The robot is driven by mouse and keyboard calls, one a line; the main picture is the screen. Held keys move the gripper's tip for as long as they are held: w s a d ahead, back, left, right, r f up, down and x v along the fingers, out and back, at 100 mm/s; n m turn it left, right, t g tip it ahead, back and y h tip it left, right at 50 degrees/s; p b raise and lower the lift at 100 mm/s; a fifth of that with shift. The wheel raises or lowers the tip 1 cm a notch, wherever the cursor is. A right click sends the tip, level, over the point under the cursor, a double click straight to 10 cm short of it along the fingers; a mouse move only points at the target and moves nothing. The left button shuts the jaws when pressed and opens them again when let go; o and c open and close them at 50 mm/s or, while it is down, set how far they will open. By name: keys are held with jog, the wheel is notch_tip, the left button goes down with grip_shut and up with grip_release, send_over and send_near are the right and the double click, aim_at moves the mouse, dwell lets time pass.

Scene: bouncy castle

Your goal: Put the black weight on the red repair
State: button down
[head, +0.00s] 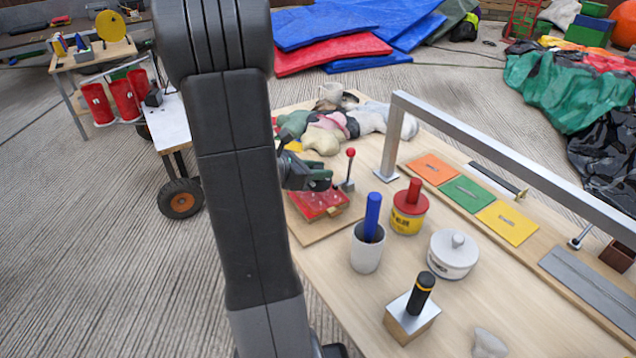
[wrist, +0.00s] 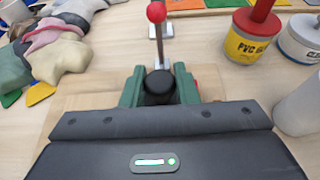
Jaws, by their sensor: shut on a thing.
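My gripper (head: 318,180) is over the red repair (head: 322,203), a red patch with clear knobs on a wooden board (head: 325,227). In the wrist view its green fingers (wrist: 159,90) are shut on the black weight (wrist: 158,84), whose round dark top shows between them. The weight is hard to make out in the head view. In the wrist view most of the red repair is hidden behind the gripper. I cannot tell whether the weight touches the patch.
A red-knobbed lever (head: 350,170) stands close beyond my gripper. To its right are a red-and-yellow glue tin (head: 409,212), a white cup with a blue stick (head: 367,250) and a white lidded pot (head: 453,257). Fabric pieces (head: 325,135) lie behind. A metal rail (head: 500,155) spans the right side.

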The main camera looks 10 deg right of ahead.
jog(key=shift+f, duration=1.7)
jog(key=shift+f+b, duration=0.15)
jog(key=shift+b, duration=0.3)
jog(key=c, duration=1.1)
grip_release()
jog(key=shift+a+r+p, duration=0.1)
jog(key=shift+r+p, duration=0.2)
jog(key=shift+p, duration=0.05)
jog(key=v, duration=1.1)
jog(key=shift+s+a+r, duration=0.1)
jog(key=shift+s+a, duration=0.15)
jog(key=shift+a, duration=0.05)
jog(key=shift+d, duration=0.1)
